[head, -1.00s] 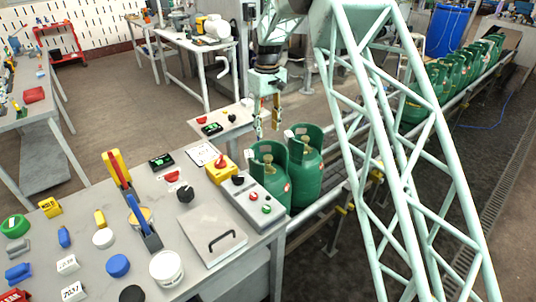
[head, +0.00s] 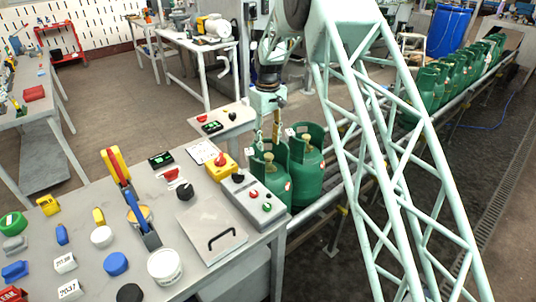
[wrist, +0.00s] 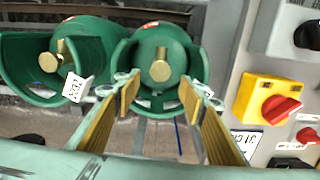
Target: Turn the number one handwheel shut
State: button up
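Two green gas cylinders stand side by side on the conveyor: the nearer one (head: 274,181) and a second (head: 308,182) to its right. Each has a brass valve with a round top inside its collar; I cannot read which is number one. My gripper (head: 269,136) is just above the nearer cylinder, pointing down. In the wrist view its yellow-padded fingers (wrist: 153,104) are open and empty, spread to either side below the nearer cylinder's brass valve (wrist: 160,70). The other brass valve (wrist: 50,60) is at the left, beside a white tag (wrist: 76,88).
A yellow box with a red rotary switch (wrist: 268,100) and a grey button box (head: 252,200) sit on the bench (head: 165,212) beside the conveyor. More green cylinders (head: 450,75) queue on the conveyor (head: 378,150) behind my truss arm.

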aim_at(268, 155)
jog(key=shift+f+b, duration=0.65)
jog(key=shift+f, duration=2.3)
jog(key=shift+c, duration=0.9)
jog(key=c, duration=0.7)
